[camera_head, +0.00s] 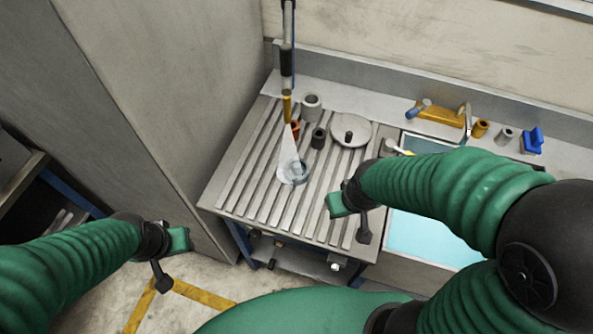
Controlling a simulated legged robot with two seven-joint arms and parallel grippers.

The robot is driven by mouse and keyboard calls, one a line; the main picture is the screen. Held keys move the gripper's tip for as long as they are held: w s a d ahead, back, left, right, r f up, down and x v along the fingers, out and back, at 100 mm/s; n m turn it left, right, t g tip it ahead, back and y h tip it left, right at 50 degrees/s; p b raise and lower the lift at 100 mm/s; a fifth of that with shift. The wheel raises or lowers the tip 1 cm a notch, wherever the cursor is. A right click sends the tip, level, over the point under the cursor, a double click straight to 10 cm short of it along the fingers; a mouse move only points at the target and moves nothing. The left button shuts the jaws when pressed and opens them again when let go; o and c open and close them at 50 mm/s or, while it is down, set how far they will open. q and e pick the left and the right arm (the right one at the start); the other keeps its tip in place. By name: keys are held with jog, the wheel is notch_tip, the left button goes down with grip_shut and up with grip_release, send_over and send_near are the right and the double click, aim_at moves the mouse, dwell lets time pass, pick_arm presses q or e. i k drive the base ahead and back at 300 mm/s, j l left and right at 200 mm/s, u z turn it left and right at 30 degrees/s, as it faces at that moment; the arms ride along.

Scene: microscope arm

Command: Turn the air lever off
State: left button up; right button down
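A vertical air pipe (287,55) with a yellow lower end (287,108) hangs over the slatted bench top (235,190). A pale, see-through cone (288,152) spreads from below it down to a small clear dish (293,172). I cannot make out for certain which part is the air lever. My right gripper (352,220) is over the bench's front right part, its fingers apart and empty, away from the pipe. My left gripper (172,262) is low at the left, over the floor in front of the bench, also with its fingers apart and empty.
A round lid with a black knob (350,129), a grey cup (312,106) and a dark cup (318,138) stand on the bench. A basin of blue water (430,238) is at the right. A yellow block (440,116) and a blue item (533,140) sit on the back ledge. A tall grey panel (165,80) borders the left.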

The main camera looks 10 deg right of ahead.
aim_at(390, 145)
jog(key=z, duration=1.4)
